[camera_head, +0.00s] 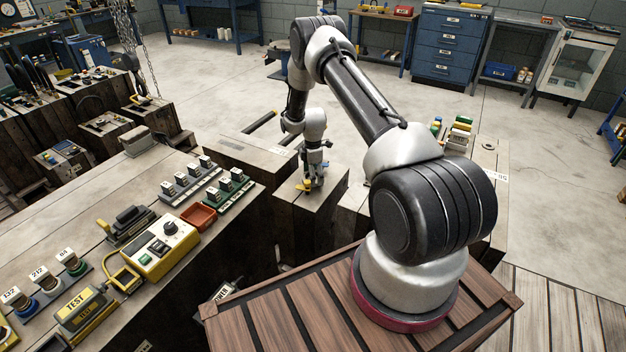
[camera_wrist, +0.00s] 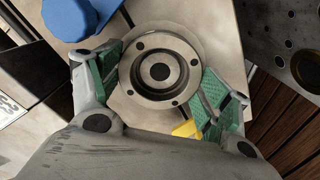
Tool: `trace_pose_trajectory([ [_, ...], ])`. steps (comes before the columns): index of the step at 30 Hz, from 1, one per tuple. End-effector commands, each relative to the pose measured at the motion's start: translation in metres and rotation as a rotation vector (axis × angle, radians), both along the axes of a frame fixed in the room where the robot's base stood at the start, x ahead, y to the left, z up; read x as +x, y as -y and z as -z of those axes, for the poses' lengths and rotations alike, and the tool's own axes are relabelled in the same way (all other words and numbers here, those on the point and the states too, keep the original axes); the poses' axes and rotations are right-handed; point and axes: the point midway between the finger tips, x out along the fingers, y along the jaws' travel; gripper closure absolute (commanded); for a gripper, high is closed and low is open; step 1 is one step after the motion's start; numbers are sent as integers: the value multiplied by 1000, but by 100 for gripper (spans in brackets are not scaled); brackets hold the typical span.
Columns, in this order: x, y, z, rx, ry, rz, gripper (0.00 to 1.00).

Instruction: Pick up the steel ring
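The steel ring (camera_wrist: 139,77) is a round grey metal disc with a raised hub, a dark centre hole and small holes around its rim. It lies flat below my gripper in the wrist view. My gripper (camera_wrist: 160,80) has its green-padded fingers spread wide, one on each side of the ring. Their inner edges come very close to its rim, and contact is hard to judge. In the head view my gripper (camera_head: 313,184) points down at the top of a wooden block (camera_head: 318,204). The ring cannot be made out there.
A yellow piece (camera_wrist: 185,129) lies by the right finger, and a blue object (camera_wrist: 70,18) is beside the left finger. A bench with a yellow control box (camera_head: 160,249), a red tray (camera_head: 198,216) and labelled items stands at left. Open floor lies beyond the blocks.

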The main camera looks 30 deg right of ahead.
Motion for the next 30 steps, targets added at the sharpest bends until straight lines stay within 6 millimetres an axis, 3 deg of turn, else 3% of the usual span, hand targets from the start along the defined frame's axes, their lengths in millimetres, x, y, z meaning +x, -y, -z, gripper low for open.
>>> trace_pose_trajectory([
  [8,1,0,-4,0,2,0,65],
  [11,1,0,-15,-1,3,0,65],
  [22,1,0,-86,-1,3,0,65],
  [30,0,0,-101,0,1,0,65],
])
